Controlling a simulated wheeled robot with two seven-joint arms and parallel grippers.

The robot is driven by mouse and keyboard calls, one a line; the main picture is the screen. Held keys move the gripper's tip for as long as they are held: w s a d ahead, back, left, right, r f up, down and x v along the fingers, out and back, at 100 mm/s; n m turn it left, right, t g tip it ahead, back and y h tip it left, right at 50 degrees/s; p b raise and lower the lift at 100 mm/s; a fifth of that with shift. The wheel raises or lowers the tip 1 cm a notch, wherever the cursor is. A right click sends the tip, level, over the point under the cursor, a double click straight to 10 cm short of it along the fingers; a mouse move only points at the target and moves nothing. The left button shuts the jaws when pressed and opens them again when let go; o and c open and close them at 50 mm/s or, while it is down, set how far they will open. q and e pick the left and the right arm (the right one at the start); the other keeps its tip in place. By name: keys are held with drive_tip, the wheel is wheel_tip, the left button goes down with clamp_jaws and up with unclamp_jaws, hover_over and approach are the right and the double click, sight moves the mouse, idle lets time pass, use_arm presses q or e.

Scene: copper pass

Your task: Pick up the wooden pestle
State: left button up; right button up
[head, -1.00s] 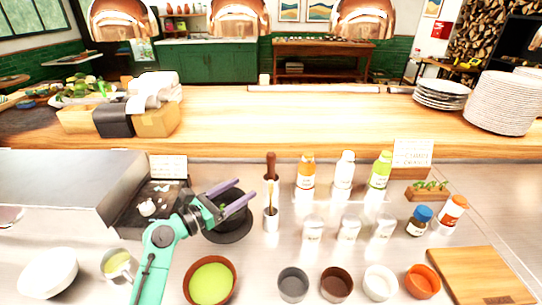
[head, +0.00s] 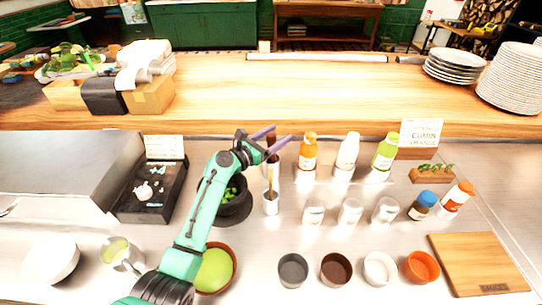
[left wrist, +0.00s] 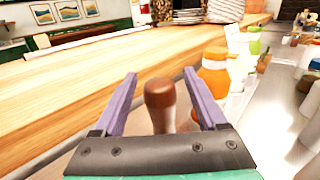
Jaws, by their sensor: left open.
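The wooden pestle (head: 272,170) stands upright in a slim metal holder (head: 271,204), just right of the dark mortar (head: 235,208) with green leaves in it. My left gripper (head: 281,133) is open at the pestle's top, its purple fingers pointing away to the right. In the left wrist view the pestle's rounded brown top (left wrist: 160,95) shows between the two open fingers, with a gap on both sides. The gripper's base hides the lower part of the pestle there. My right gripper is not in view.
An orange-capped bottle (head: 308,155) stands close to the right of the pestle, with white and green bottles (head: 384,153) beyond. Clear jars (head: 313,212) and small bowls (head: 336,269) stand nearer. A wooden ledge (head: 300,95) runs behind.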

use_arm(q)
drive_tip(key=shift+w+d+f, duration=0.1)
drive_tip(key=shift+w+d, duration=0.2)
clamp_jaws()
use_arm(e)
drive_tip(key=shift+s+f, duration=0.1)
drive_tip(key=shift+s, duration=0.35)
